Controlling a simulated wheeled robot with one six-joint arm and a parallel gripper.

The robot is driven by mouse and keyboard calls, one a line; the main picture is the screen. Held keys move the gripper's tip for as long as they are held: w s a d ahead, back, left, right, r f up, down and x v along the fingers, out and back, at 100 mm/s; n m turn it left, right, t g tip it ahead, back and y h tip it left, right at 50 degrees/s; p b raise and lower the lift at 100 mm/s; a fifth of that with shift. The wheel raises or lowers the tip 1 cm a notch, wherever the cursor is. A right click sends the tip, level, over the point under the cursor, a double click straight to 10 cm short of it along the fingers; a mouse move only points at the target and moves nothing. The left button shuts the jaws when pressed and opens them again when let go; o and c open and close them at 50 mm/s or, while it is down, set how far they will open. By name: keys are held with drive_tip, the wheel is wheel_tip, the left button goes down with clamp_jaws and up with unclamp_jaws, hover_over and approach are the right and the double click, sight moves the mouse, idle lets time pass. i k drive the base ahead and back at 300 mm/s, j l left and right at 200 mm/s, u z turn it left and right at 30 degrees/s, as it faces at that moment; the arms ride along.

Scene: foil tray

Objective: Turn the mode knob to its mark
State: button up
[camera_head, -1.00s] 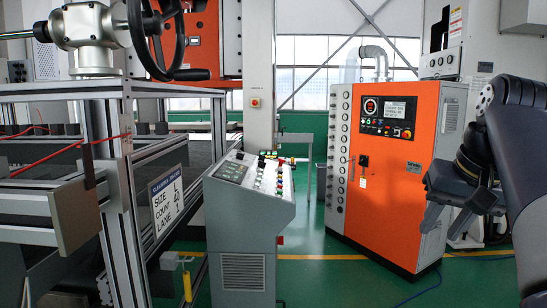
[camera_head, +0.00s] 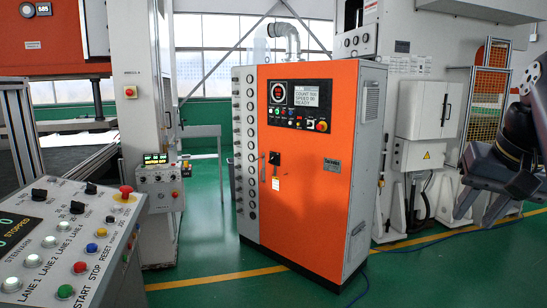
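A grey control console (camera_head: 92,245) stands at the lower left with its sloped top in view. It carries several black knobs, among them one at the upper left (camera_head: 40,195), one in the middle (camera_head: 77,207) and one at the back (camera_head: 91,188). I cannot read which is the mode knob or its mark. An orange cabinet (camera_head: 305,190) stands at the centre, with a black panel (camera_head: 298,106) that has small controls too small to tell. My gripper (camera_head: 482,213) is at the right edge, its fingers apart and empty, far from the console and in front of the white machine.
Green floor (camera_head: 215,225) is clear between console and cabinet.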

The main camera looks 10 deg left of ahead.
sight(91, 189)
drive_tip(key=i+u, duration=0.45)
drive_tip(key=i+l+u, duration=0.1)
drive_tip(key=i+u, duration=0.3)
drive_tip(key=i, duration=0.15)
drive_tip(key=i+l+u, duration=0.3)
drive_tip(key=i+u, duration=0.15)
drive_tip(key=i+j+u, duration=0.1)
drive_tip(key=i+u, duration=0.15)
drive_tip(key=u, duration=0.2)
drive_tip(key=i+u, duration=0.25)
drive_tip(key=u, duration=0.15)
drive_tip(key=i+u, duration=0.3)
drive_tip(key=u, duration=0.15)
drive_tip(key=i+l+u, duration=0.15)
drive_tip(key=u, duration=0.25)
drive_tip(key=i+l, duration=0.05)
drive_tip(key=i, duration=0.05)
